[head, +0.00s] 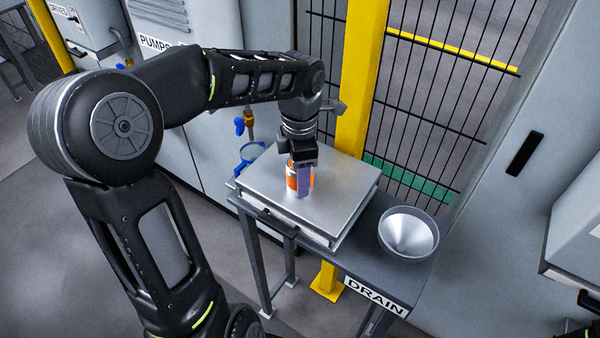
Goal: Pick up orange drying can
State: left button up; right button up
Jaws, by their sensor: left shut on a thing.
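The orange drying can (292,180) is a small orange and white cylinder, upright at the metal plate (338,190) on the stand. My left gripper (301,178) reaches down to it from above and is shut on it, with one finger covering part of its front. I cannot tell for sure whether the can's base touches the plate. My right gripper is not in view.
A metal bowl or funnel (408,234) sits right of the plate, above a DRAIN label (375,296). A yellow post (361,80) and black mesh fence stand behind. A blue-handled valve (240,126) is at the back left. Grey floor is open at lower left.

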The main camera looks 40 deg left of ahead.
pick_arm(q)
jog(key=c, duration=0.8)
notch_tip(320, 180, up, 10)
jog(key=shift+r, duration=0.1)
dwell(0.6)
